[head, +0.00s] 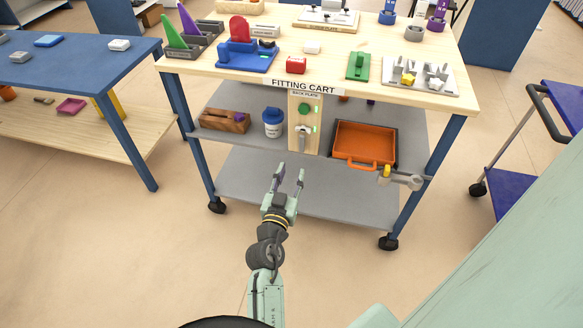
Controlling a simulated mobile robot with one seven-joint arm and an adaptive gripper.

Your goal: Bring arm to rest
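My gripper (289,178) is at the middle of the head view, in front of the fitting cart's lower shelves. Its two fingers are apart and nothing shows between them. My arm (266,250) reaches up from the bottom of the picture toward the cart. In the picture the fingertips lie just below the back plate (306,124) and over the grey lower shelf (345,197). I see no contact with the cart, but the exact gap cannot be told from this one view.
The fitting cart (289,86) carries coloured parts on top. Its middle shelf holds an orange tray (364,146), a blue-lidded jar (273,123) and a wooden block (225,120). A blue table (75,75) stands left, a blue trolley (510,190) right. Open floor (120,250) lies at lower left.

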